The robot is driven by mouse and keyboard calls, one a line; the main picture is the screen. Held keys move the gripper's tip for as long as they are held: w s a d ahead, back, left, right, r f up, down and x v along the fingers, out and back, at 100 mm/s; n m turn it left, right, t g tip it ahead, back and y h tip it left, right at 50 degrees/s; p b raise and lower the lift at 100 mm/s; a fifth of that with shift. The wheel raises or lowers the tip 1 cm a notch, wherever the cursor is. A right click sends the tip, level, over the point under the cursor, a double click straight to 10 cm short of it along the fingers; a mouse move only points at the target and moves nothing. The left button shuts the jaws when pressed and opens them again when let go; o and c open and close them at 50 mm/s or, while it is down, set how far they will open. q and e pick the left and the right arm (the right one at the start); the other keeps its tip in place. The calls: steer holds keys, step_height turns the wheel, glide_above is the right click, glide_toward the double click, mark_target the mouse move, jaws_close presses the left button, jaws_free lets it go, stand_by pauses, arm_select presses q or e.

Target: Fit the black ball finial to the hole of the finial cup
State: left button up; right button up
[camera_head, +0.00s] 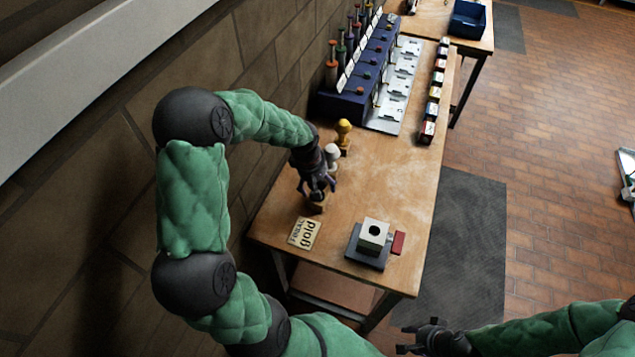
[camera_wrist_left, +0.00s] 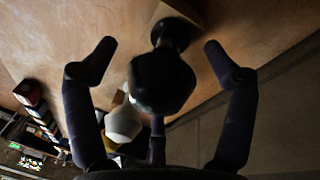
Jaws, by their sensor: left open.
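The black ball finial (camera_wrist_left: 162,82) stands on a small wooden block (camera_head: 318,207), upright, and fills the middle of the left wrist view. My left gripper (camera_head: 317,193) is open above it in the head view, hiding most of it. In the wrist view, the left gripper's fingers (camera_wrist_left: 158,62) are spread on both sides of the ball, apart from it. The finial cup (camera_head: 375,235), a pale block with a dark round hole in its top, sits on a dark base nearer the table's front right. My right gripper (camera_head: 412,339) is empty at the bottom of the head view, its fingers apart.
A white finial (camera_head: 332,153) and a yellow finial (camera_head: 343,134) stand behind the left gripper. A blue rack (camera_head: 352,95) and several small boxes occupy the far end. The table's middle right is clear.

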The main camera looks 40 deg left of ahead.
arm_select(q)
steer(key=r, duration=0.4)
steer(key=s+r, duration=0.1)
steer(key=r, duration=0.2)
steer(key=s+r, duration=0.1)
steer(key=r, duration=0.3)
steer(key=shift+s+a+r, duration=0.1)
steer(key=shift+a+r, duration=0.25)
